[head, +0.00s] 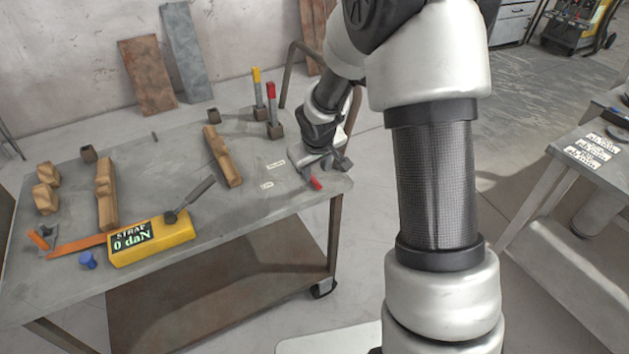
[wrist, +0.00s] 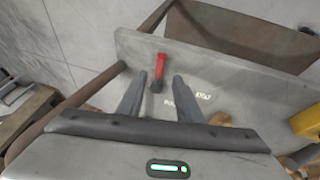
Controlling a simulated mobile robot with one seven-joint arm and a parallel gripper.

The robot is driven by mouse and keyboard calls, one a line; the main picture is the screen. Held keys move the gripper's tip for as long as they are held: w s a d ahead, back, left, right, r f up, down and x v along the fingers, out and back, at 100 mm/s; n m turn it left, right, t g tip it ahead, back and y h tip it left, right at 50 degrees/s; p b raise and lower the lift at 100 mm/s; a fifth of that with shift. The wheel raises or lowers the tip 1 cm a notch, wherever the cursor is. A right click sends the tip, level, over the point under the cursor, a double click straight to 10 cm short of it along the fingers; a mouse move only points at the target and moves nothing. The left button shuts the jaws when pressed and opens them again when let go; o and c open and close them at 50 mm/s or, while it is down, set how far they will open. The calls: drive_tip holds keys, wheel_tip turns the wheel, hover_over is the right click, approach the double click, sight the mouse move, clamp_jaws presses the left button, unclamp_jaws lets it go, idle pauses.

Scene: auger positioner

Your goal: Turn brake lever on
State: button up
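The brake lever (head: 315,183) is a short red handle at the right front corner of the table, beside two small white labels. In the wrist view the red lever (wrist: 160,67) has a dark base and appears between and slightly beyond the fingertips. My gripper (head: 325,164) is just above that table corner, and its body partly hides the lever in the head view. In the wrist view my gripper (wrist: 160,79) has its two fingers spread apart with nothing clamped between them. I cannot tell whether a finger touches the lever.
The table (head: 230,200) carries a yellow strap gauge box (head: 180,240), wooden blocks (head: 222,156) and a blue knob (head: 88,260). Upright yellow-tipped (head: 257,80) and red-tipped (head: 271,95) levers stand at the back, near a brown rail (head: 285,80). Another table (head: 590,165) is at right.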

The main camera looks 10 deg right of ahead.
sight(314, 180)
drive_tip(key=b+x, duration=0.1)
drive_tip(key=x, duration=0.5)
drive_tip(key=shift+w+f, duration=0.2)
drive_tip(key=shift+f, duration=0.1)
clamp_jaws()
